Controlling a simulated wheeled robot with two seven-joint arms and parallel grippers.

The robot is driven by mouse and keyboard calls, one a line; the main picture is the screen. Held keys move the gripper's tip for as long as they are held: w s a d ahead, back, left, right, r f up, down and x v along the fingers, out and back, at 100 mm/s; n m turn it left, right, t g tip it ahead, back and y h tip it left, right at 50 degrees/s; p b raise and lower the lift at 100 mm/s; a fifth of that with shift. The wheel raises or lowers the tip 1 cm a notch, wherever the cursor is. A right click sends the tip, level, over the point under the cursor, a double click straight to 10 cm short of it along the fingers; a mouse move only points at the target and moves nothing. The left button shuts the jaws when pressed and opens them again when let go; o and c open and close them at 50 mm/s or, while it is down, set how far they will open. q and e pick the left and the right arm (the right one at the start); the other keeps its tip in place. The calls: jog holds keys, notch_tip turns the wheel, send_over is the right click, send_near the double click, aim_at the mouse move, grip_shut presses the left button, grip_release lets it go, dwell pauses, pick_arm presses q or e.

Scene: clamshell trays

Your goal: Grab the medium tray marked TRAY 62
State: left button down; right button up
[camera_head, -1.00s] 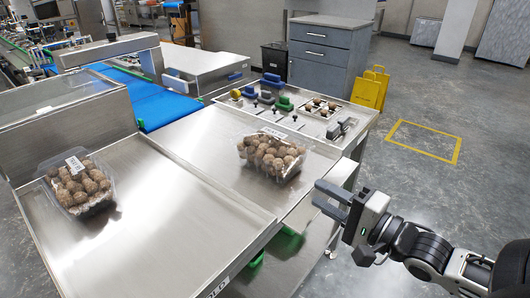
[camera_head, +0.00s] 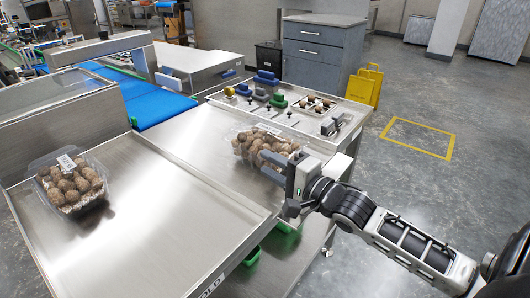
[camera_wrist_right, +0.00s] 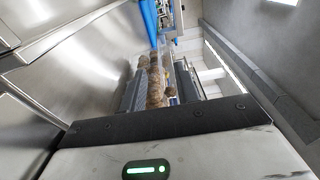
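A clear clamshell tray of round brown items (camera_head: 258,136) sits on the right part of the steel bench; its label is too small to read. My right gripper (camera_head: 268,166) is open at this tray's near right side, its fingers overlapping that corner in the head view. In the right wrist view the brown items (camera_wrist_right: 156,82) show between the two dark, spread fingers (camera_wrist_right: 160,88). I cannot tell whether the fingers touch the tray. A second clear clamshell tray (camera_head: 70,182) with a white label, also unreadable, sits on the left steel surface. My left gripper is not in view.
A raised edge divides the two steel surfaces (camera_head: 130,225). A blue conveyor (camera_head: 150,98) lies behind. Small coloured blocks and a holder with several brown items (camera_head: 315,104) stand at the back right. Bare steel lies between the trays.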

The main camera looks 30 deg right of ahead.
aim_at(261, 160)
jog(key=shift+x, duration=1.5)
grip_shut()
jog(key=shift+r, duration=0.15)
